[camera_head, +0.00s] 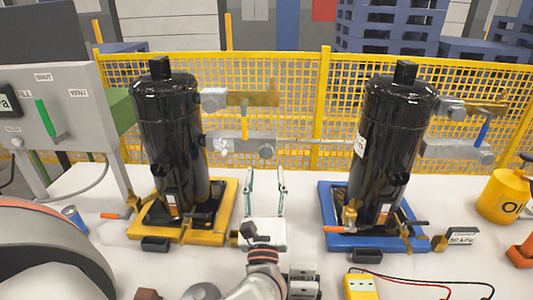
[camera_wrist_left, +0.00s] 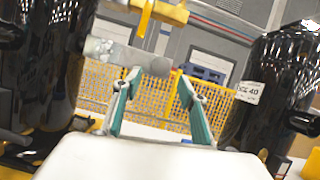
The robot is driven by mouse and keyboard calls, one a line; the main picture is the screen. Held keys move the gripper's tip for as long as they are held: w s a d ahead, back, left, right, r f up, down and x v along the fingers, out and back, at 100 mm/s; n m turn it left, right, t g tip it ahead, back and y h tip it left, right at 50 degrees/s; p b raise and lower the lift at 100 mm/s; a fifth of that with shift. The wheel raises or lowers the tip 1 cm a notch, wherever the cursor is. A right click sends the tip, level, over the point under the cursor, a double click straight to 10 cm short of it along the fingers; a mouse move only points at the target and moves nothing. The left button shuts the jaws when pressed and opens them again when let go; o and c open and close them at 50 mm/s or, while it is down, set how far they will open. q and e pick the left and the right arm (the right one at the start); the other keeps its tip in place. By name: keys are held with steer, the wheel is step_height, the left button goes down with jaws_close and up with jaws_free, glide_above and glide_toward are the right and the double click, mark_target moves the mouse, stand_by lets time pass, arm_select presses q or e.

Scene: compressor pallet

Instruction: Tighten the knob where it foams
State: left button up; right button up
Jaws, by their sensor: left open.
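Two black upright tanks stand on the table: the left tank (camera_head: 168,130) on a yellow base (camera_head: 228,205), the right tank (camera_head: 390,140) on a blue base (camera_head: 330,205). White foam (camera_head: 219,145) clings to the lower grey side fitting of the left tank, close to the tank wall; it also shows in the left wrist view (camera_wrist_left: 100,48). A grey knob (camera_head: 266,150) sits at the fitting's outer end. My left gripper (camera_head: 266,172) is open and empty, fingers pointing up and away, below and apart from the knob. My right gripper is not seen.
A yellow mesh fence (camera_head: 300,90) runs behind the tanks. A grey panel (camera_head: 55,110) with a green lever stands at left. A yellow oil can (camera_head: 503,195) and a small gauge (camera_head: 462,236) are at right. A yellow meter (camera_head: 361,287) with cables lies in front.

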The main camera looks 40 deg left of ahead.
mark_target(266, 154)
arm_select(q)
steer(key=x, duration=0.5)
steer(key=shift+r+p, duration=0.2)
steer(key=shift+p, duration=0.15)
steer(key=shift+x, duration=0.8)
steer(key=shift+f, duration=0.15)
steer(key=c, duration=1.1)
